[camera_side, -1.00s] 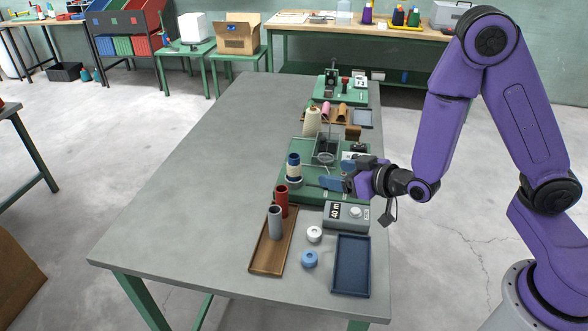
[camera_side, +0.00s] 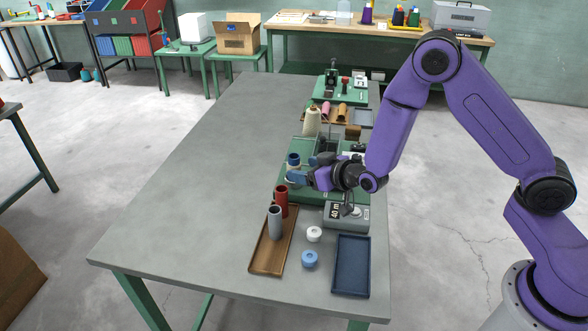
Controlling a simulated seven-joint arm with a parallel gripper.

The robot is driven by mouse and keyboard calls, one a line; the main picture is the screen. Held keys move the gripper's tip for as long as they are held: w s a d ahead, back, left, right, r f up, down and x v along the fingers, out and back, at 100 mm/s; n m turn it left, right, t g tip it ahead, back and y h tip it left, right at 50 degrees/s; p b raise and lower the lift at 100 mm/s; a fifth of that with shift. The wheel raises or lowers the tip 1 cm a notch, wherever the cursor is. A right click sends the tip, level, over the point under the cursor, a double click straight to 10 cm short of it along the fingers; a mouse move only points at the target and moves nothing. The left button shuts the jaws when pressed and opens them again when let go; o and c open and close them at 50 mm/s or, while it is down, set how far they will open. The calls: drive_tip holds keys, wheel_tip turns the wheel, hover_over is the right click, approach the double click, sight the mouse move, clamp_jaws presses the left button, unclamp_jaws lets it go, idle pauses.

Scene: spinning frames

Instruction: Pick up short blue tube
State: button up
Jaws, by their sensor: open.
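A short dark blue tube (camera_side: 293,159) stands upright at the left edge of the green machine base (camera_side: 323,190); its lower part is partly hidden by my gripper. My gripper (camera_side: 298,176) is open and low over the base, with its fingers pointing left at the tube's lower part. I cannot tell whether the fingers are around the tube or just in front of it. A short light blue round piece (camera_side: 310,259) sits on the table, apart from my gripper.
A white round piece (camera_side: 314,234), a grey box (camera_side: 349,217) and a dark blue tray (camera_side: 351,266) are nearby. The table's left side is clear.

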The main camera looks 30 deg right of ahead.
sight(298, 162)
drive_tip(key=shift+x, duration=2.5)
drive_tip(key=shift+d, duration=0.15)
drive_tip(key=c, duration=1)
drive_tip(key=shift+c, duration=0.2)
drive_tip(key=shift+r, duration=0.2)
drive_tip(key=shift+r, duration=0.6)
drive_tip(key=s+d+r, duration=0.3)
drive_tip(key=s+r, duration=0.8)
drive_tip(key=s, duration=0.2)
drive_tip(key=shift+s+r, duration=0.2)
drive_tip(key=shift+s, duration=0.15)
